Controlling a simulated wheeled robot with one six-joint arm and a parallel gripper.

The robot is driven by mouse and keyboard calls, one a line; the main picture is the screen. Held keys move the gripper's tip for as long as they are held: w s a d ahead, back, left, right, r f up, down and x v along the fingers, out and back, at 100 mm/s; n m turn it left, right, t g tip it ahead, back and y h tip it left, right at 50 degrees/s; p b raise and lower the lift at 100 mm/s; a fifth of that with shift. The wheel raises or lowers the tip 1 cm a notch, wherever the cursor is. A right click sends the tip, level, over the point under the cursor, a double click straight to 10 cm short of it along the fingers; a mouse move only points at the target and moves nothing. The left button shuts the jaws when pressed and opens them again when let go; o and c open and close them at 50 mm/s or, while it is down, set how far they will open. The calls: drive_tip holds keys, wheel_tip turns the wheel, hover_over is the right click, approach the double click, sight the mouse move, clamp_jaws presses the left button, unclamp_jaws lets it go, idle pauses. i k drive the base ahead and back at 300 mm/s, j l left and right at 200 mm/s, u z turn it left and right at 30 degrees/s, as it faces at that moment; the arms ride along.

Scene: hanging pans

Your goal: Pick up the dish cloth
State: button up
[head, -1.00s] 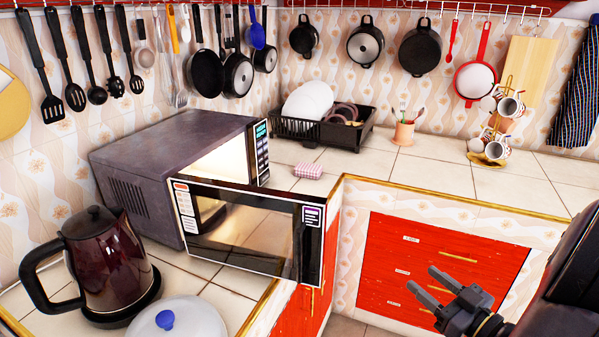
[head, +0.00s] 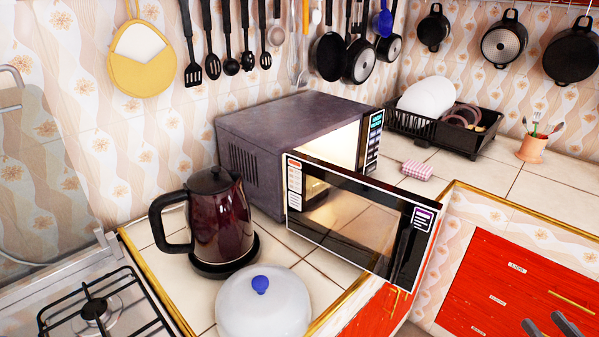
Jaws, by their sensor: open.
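A small pink-and-white checked bundle (head: 417,171), which looks like a folded cloth, lies on the tiled counter behind the open microwave door, in front of the dish rack. My gripper (head: 544,320) shows only by its fingertips at the bottom right edge of the head view. Its two fingers are apart with nothing between them. It is in front of the red drawers, lower than the checked bundle and to its right, well away from it. The rest of my gripper is out of the picture.
The microwave (head: 290,140) stands with its door (head: 350,225) swung open over the counter's front edge. A kettle (head: 218,225), a white lid (head: 262,305) and a gas hob (head: 100,310) are at the front left. A dish rack (head: 450,135) and a utensil cup (head: 533,148) stand behind.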

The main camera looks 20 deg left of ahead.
sight(422, 171)
drive_tip(key=i+l+u, duration=0.2)
drive_tip(key=i+l, duration=0.15)
drive_tip(key=i+l+u, duration=0.2)
drive_tip(key=i+l, duration=0.2)
drive_tip(key=i+l+u, duration=0.2)
drive_tip(key=i+l, duration=0.2)
drive_tip(key=i+l+u, duration=0.2)
drive_tip(key=l, duration=0.4)
drive_tip(key=i, duration=0.1)
